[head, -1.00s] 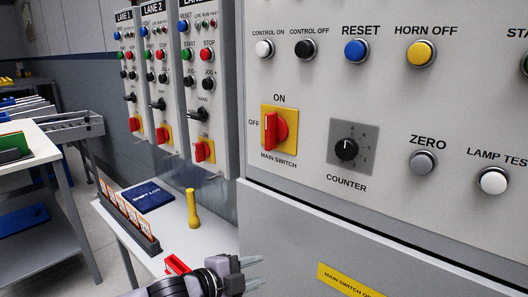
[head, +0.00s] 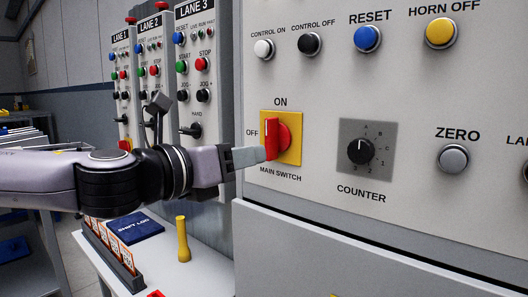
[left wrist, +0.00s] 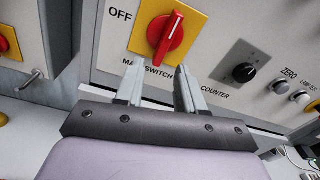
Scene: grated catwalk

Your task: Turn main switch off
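The main switch is a red handle (head: 271,139) on a yellow plate (head: 292,153), with ON above it and OFF to its left. The handle stands upright, toward ON. In the left wrist view the red handle (left wrist: 171,37) and yellow plate (left wrist: 145,22) show just beyond the fingertips. My left gripper (head: 262,154) is at the lower left of the switch in the head view. In the left wrist view my left gripper (left wrist: 160,72) is open, its two fingers apart with nothing between them. Contact with the handle cannot be told. My right gripper is not in view.
The counter knob (head: 361,151) is right of the switch, with a blue RESET button (head: 367,39) above. Lane panels (head: 195,85) stand behind my left arm. A low white table holds a yellow torch-like object (head: 183,240) and a blue shift log (head: 137,229).

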